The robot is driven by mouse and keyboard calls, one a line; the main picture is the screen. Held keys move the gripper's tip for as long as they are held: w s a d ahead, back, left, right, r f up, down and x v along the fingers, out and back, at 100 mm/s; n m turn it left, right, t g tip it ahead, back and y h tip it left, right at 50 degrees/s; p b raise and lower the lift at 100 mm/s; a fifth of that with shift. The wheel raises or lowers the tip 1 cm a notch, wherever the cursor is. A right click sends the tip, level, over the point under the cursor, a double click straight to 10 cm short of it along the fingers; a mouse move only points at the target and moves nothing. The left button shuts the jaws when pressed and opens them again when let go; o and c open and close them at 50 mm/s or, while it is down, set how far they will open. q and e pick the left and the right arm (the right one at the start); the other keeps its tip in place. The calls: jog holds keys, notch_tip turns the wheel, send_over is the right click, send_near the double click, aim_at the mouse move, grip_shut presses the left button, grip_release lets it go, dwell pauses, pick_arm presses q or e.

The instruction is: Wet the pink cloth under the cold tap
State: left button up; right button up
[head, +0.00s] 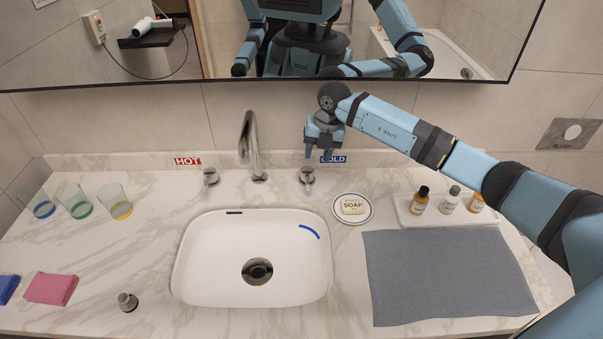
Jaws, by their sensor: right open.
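The pink cloth (51,289) lies folded on the counter at the front left, beside a blue cloth (8,288). The cold tap handle (307,177) stands behind the basin, by the blue COLD label (333,160). My right gripper (318,152) points down just above and behind the cold handle; its jaws are open and empty. I cannot tell whether it touches the handle. The curved spout (249,145) rises behind the white basin (182,262). No water shows at the spout. My left gripper is not seen directly.
The hot handle (210,178) is left of the spout. Soap on a dish (340,217), a tray of bottles (405,218) and a grey mat (440,275) lie right. Tumblers (80,203) stand left. A metal knob (127,302) is at the front. The mirror (290,70) reflects me.

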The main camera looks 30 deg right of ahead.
aim_at(309, 185)
jog(key=f, duration=0.3)
jog(key=a+f+p, duration=0.1)
jog(key=f, duration=0.2)
jog(key=a+f, duration=0.1)
jog(key=f, duration=0.2)
jog(key=shift+w+f, duration=0.25)
jog(key=shift+f, duration=0.15)
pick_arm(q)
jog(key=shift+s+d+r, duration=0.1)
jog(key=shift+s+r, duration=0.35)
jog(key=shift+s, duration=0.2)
pick_arm(e)
jog(key=shift+w+f, duration=0.1)
jog(key=shift+f, duration=0.7)
grip_shut()
